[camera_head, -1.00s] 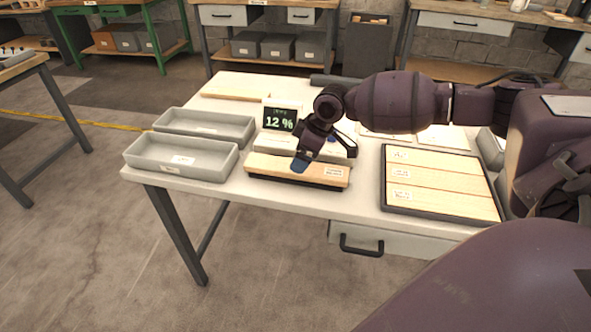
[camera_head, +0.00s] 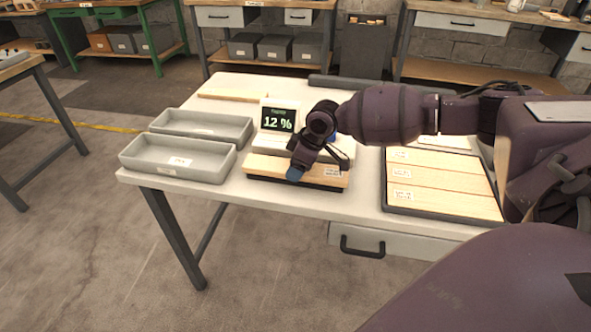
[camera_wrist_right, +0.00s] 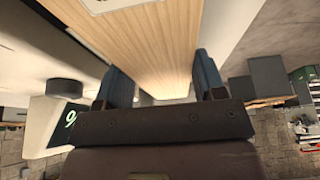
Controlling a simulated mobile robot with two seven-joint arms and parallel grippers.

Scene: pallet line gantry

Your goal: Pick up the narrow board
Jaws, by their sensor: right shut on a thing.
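A light wooden board (camera_head: 268,165) with a white label lies over a dark base at the table's front, below the display unit. It also fills the middle of the right wrist view (camera_wrist_right: 150,40). My right gripper (camera_head: 297,173) is over the board's middle and shut on it, with one finger along each long edge in the wrist view (camera_wrist_right: 163,78). I cannot tell whether the board is clear of the base. My left gripper is not in view.
A display unit reading 12 % (camera_head: 278,119) stands just behind. Two grey bins (camera_head: 170,172) are at the left. A dark-rimmed tray (camera_head: 440,214) of wooden boards is at the right. Another wooden strip (camera_head: 232,96) lies at the back left.

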